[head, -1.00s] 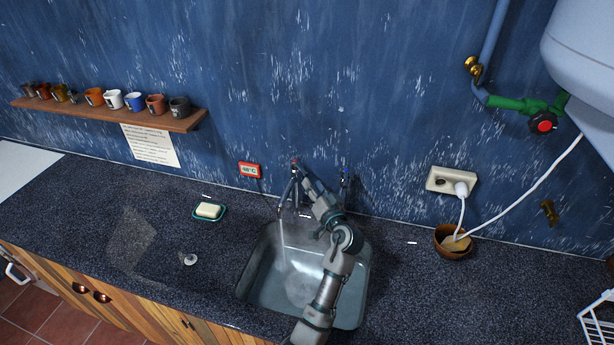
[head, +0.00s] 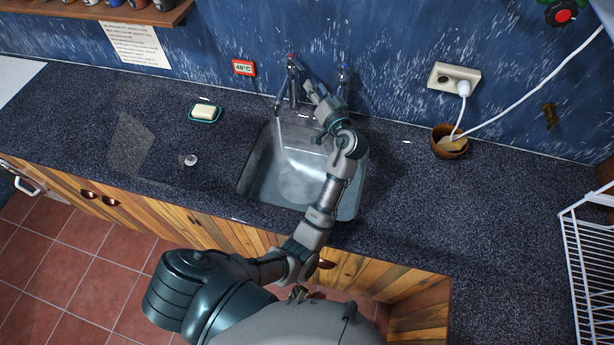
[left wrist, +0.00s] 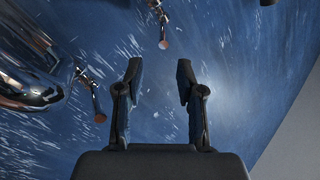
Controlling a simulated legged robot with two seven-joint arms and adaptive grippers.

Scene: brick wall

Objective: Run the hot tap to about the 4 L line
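A chrome tap (head: 290,85) stands at the back of the sink, with a red mark on top. A thin stream of water (head: 279,135) falls from its spout into the grey sink (head: 258,172), where the surface looks disturbed. A second tap with a blue mark (head: 343,74) stands to its right. My left gripper (head: 309,90) is between them, close to the red-marked tap; contact is unclear. In the left wrist view its fingers (left wrist: 158,70) are apart, with nothing between them. Chrome parts (left wrist: 30,65) show at left. No litre line is readable. My right gripper is out of view.
A red-framed display (head: 243,68) on the wall seems to read 48°C. A soap dish (head: 205,114) and small white-topped stopper (head: 190,160) lie left of the sink. A bowl (head: 450,143), socket (head: 454,78) with cable, and white rack (head: 590,260) are right.

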